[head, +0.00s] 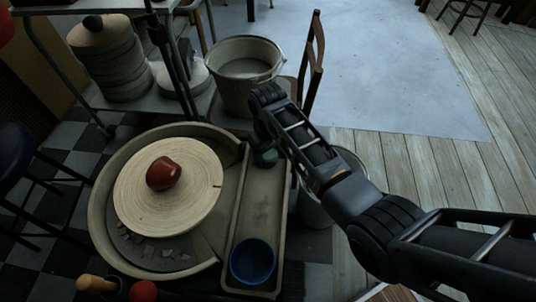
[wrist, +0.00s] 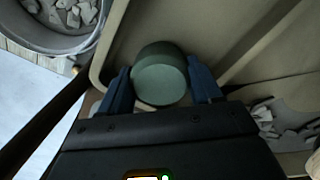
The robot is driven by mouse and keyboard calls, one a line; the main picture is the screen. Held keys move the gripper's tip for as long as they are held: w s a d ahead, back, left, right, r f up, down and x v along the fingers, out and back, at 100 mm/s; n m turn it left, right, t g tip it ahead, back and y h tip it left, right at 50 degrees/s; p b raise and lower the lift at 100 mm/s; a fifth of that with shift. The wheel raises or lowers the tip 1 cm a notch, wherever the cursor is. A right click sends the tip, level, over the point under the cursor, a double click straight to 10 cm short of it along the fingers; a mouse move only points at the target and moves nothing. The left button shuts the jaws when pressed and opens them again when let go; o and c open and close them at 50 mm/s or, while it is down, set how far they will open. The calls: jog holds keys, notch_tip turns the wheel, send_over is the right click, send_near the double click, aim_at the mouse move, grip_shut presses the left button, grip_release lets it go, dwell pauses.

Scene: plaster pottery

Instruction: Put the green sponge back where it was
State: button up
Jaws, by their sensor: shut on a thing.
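The green sponge (wrist: 160,76) is a short round block, seen between the two fingers of my gripper (wrist: 162,88) in the wrist view. My gripper is shut on it. In the head view my gripper (head: 265,150) points down at the far end of the long beige side tray (head: 262,205), and the sponge (head: 266,159) shows small and dark at its tip. I cannot tell whether the sponge touches the tray floor. Part of the sponge is hidden by the fingers.
A blue bowl (head: 253,261) sits at the tray's near end; the tray's middle is clear. Left of it, a red-brown object (head: 164,173) rests on the wheel disc (head: 195,205). A bucket (head: 239,85) stands behind, and a pale bucket (head: 313,207) to the right.

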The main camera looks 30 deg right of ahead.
jog(key=shift+f, duration=0.1)
jog(key=o, duration=0.9)
jog(key=shift+o, duration=0.2)
notch_tip(320, 180, up, 12)
jog(key=p, duration=0.4)
